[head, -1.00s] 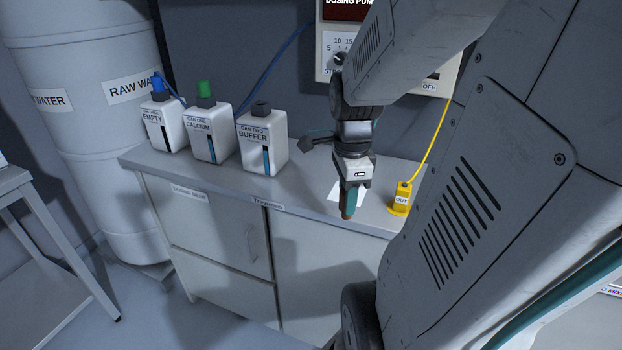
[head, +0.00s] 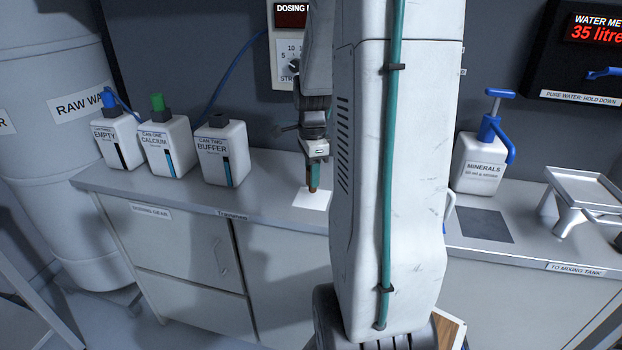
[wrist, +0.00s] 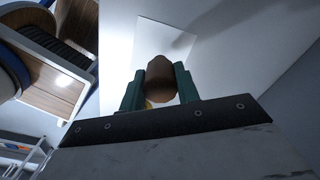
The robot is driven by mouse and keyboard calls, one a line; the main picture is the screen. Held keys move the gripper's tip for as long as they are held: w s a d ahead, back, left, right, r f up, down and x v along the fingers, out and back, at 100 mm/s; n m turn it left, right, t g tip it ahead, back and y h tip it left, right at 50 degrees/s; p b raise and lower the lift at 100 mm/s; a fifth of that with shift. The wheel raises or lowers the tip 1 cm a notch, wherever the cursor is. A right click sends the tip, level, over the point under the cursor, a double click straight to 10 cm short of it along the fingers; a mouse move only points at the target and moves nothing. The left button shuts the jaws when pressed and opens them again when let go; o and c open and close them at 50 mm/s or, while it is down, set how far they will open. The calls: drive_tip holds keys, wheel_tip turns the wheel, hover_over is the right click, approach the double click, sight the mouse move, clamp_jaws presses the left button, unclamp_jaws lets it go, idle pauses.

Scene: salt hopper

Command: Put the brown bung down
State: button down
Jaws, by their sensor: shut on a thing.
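My gripper (head: 313,188) points down over the counter and is shut on the brown bung (head: 313,190). The wrist view shows the bung (wrist: 168,80) between the two green fingers (wrist: 158,88). A white sheet (head: 311,200) lies on the counter beneath the bung, and it also shows behind the bung in the wrist view (wrist: 150,38). I cannot tell whether the bung touches the sheet.
Three white cans stand to the left: EMPTY (head: 117,143), CALCIUM (head: 165,150) and BUFFER (head: 222,157). A dosing pump (head: 288,50) is on the wall behind. A MINERALS bottle (head: 479,165) and a metal stand (head: 583,195) are on the right. My arm hides the middle counter.

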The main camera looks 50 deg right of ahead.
drive_tip(key=shift+f, duration=0.95)
drive_tip(key=shift+f, duration=0.2)
drive_tip(key=c, duration=1)
unclamp_jaws()
drive_tip(key=shift+c, duration=0.2)
